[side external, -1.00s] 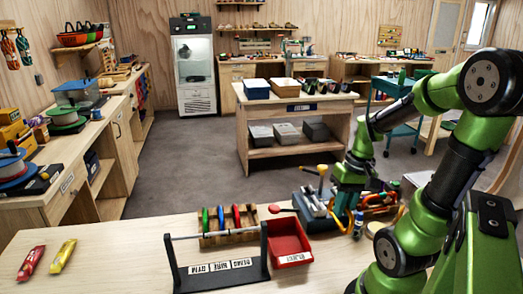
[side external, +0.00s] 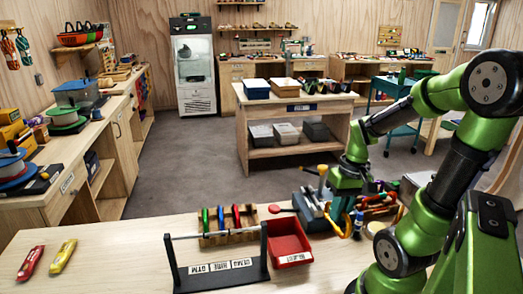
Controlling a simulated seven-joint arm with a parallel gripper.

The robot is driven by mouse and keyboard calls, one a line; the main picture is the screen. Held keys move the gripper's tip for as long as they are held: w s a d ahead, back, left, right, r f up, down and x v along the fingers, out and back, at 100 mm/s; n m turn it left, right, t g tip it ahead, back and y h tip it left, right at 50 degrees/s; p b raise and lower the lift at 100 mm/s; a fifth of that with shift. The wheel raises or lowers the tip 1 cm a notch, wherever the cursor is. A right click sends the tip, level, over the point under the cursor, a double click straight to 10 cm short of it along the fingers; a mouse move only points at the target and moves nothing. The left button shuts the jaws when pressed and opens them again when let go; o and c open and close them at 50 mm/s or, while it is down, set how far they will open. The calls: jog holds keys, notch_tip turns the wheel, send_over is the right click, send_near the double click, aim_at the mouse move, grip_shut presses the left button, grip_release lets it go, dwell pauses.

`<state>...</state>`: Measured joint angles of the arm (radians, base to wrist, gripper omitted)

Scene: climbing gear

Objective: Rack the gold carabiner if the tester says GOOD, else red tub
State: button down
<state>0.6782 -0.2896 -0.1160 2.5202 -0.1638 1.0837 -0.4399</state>
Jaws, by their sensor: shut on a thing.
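My gripper (side external: 346,207) points down at the right of the bench. It is shut on the gold carabiner (side external: 341,228), which shows as a small yellow shape below the fingers. The red tub (side external: 291,243), with a white label on its front, stands left of my gripper. The rack (side external: 219,275) is a dark stand with a horizontal bar and white label cards, left of the tub. A grey-blue device (side external: 311,206), possibly the tester, sits just left of my gripper. I cannot read any result on it.
A wooden holder (side external: 229,238) with several coloured items stands behind the rack. Orange and other gear (side external: 378,208) and a small blue-capped bottle (side external: 358,225) crowd the right of my gripper. Red and yellow items (side external: 62,257) lie at the far left. The bench between them and the rack is clear.

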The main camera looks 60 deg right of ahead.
jog(key=shift+n+g, duration=0.3)
jog(key=shift+n, duration=0.6)
jog(key=w, duration=1)
jog(key=shift+f, duration=0.2)
jog(key=w+a+f+m+h, duration=0.1)
jog(key=w+a+f+m, duration=0.1)
jog(key=w, duration=1.2)
jog(key=shift+w+a+f+m+g, duration=0.15)
jog(key=shift+w+f+m+g, duration=0.2)
jog(key=shift+f, duration=0.25)
jog(key=shift+f, duration=0.7)
jog(key=shift+f, duration=0.1)
jog(key=shift+f, duration=1.1)
jog(key=shift+f, duration=0.6)
